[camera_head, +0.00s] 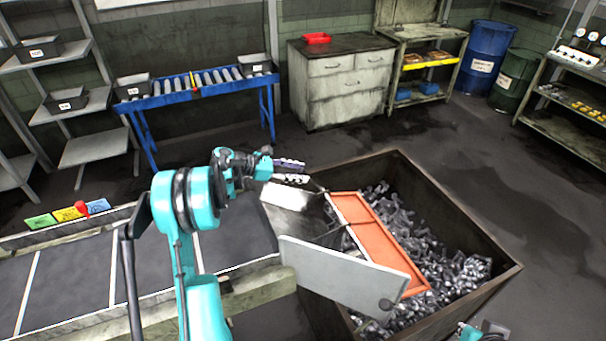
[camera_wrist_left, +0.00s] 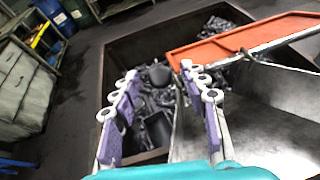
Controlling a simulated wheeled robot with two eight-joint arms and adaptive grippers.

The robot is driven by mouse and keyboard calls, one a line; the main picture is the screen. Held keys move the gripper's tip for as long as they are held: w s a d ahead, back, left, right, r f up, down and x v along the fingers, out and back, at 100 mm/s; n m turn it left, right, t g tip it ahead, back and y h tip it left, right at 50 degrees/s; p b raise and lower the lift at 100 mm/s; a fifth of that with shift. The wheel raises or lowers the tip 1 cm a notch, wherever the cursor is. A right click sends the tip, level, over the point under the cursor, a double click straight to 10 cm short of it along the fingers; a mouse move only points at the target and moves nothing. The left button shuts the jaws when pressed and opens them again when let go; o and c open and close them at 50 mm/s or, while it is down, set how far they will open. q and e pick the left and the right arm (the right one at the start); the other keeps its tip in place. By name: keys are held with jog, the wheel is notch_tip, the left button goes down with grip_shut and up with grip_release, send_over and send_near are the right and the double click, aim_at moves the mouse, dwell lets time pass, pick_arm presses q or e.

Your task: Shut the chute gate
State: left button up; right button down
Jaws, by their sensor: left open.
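The chute gate looks like the orange framed panel (camera_head: 375,240) at the chute's mouth, lying at a slant over the bolt bin. It also shows at the upper right of the wrist view (camera_wrist_left: 245,36). The metal chute (camera_head: 335,268) has a pale side plate facing me. My left gripper (camera_head: 304,171) is open and empty, just beyond the gate's far left end. In the wrist view, a dark round knob (camera_wrist_left: 160,75) and a dark cylinder (camera_wrist_left: 158,130) show between its spread fingers; contact cannot be told. A teal part of my right arm shows at the bottom edge.
A large dark bin (camera_head: 455,215) full of metal bolts stands under the gate. A roller table (camera_head: 150,104), cabinet (camera_head: 345,85) and drums line the back. Open floor lies between them and the bin.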

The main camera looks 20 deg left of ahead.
pick_arm(q)
jog(key=shift+x, duration=0.85)
pick_arm(e)
jog(key=shift+f, duration=0.1)
pick_arm(q)
grip_shut()
jog(key=shift+r, duration=0.1)
